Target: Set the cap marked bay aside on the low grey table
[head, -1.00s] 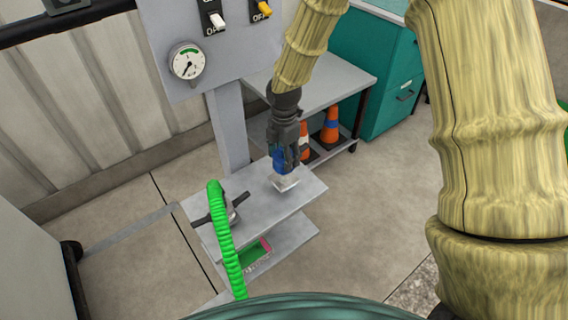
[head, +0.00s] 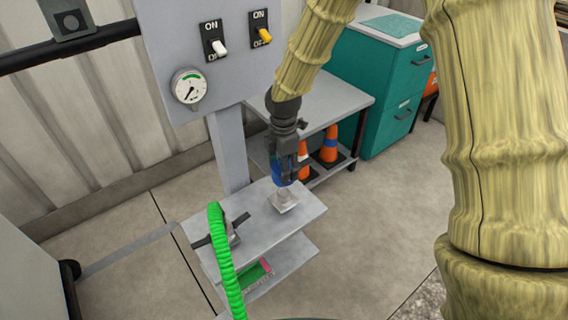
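My gripper (head: 290,178) points down over the near grey stand. Its fingers are closed around a blue piece (head: 281,167), which looks like a cap; no marking is readable on it. Directly below is a pale metal fitting on a square base (head: 284,203), and its short neck shows under the blue piece. I cannot tell whether the two still touch. A low grey table (head: 342,98) stands behind my gripper, its visible top bare.
A green hose (head: 224,260) runs to a dark handled coupling (head: 234,233) on the stand top (head: 250,250). A panel with switches and a gauge (head: 188,88) rises behind. Orange cones (head: 329,147) sit under the table. A teal cabinet (head: 372,85) stands at the back right.

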